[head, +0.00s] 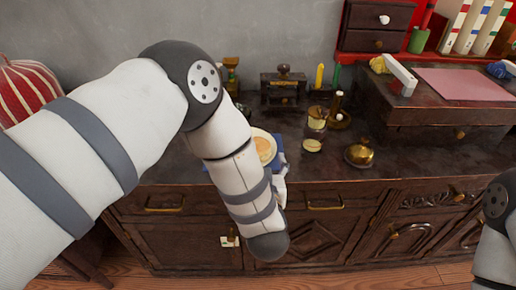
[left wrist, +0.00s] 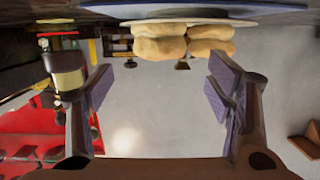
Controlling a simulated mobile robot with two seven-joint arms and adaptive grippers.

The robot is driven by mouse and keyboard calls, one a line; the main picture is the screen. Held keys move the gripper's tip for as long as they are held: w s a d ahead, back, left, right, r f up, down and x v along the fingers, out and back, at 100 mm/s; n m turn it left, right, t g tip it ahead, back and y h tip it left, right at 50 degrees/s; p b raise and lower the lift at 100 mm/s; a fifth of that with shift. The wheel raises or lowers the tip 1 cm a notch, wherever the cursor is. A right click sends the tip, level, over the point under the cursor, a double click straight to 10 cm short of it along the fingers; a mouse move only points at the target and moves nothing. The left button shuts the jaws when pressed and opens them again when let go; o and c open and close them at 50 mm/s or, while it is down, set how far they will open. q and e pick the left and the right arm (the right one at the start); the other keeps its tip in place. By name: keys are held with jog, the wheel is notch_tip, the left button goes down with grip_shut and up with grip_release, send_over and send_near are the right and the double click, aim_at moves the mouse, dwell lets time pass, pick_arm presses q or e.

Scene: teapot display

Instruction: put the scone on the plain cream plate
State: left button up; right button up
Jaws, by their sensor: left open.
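In the left wrist view, which looks upside down, two tan scone shapes (left wrist: 159,44) (left wrist: 210,42) sit side by side against a pale plate (left wrist: 120,22). In the head view a cream plate (head: 270,136) with a round tan top (head: 264,149) shows partly behind my left arm; I cannot tell whether it is plain. My left gripper (left wrist: 161,88) is open and empty, its fingers spread with the scones beyond, between them in the picture. In the head view my arm hides most of it. My right gripper is out of view.
A blue item (head: 279,159) lies under the plate. A labelled bottle (head: 316,122), a brass pot (head: 360,153) and a dark box (head: 284,88) stand nearby on the dark cabinet (head: 415,160).

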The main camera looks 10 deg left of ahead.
pick_arm(q)
jog(key=v, duration=0.6)
jog(key=s+a+f+m+g+h, duration=0.2)
jog(key=s+a+f+g, duration=0.25)
jog(key=s+f, duration=0.5)
jog(key=s+a+f+m+g+h, duration=0.1)
jog(key=s+a+f+g+h, duration=0.15)
jog(key=s+f+g, duration=0.5)
jog(key=s+a+g, duration=0.2)
jog(key=s, duration=0.9)
jog(key=s+a+g+p, duration=0.1)
jog(key=s+a+g, duration=0.2)
jog(key=s, duration=0.8)
jog(key=shift+s+a+r+g, duration=0.2)
jog(key=shift+r+g, duration=0.1)
jog(key=shift+r, duration=0.2)
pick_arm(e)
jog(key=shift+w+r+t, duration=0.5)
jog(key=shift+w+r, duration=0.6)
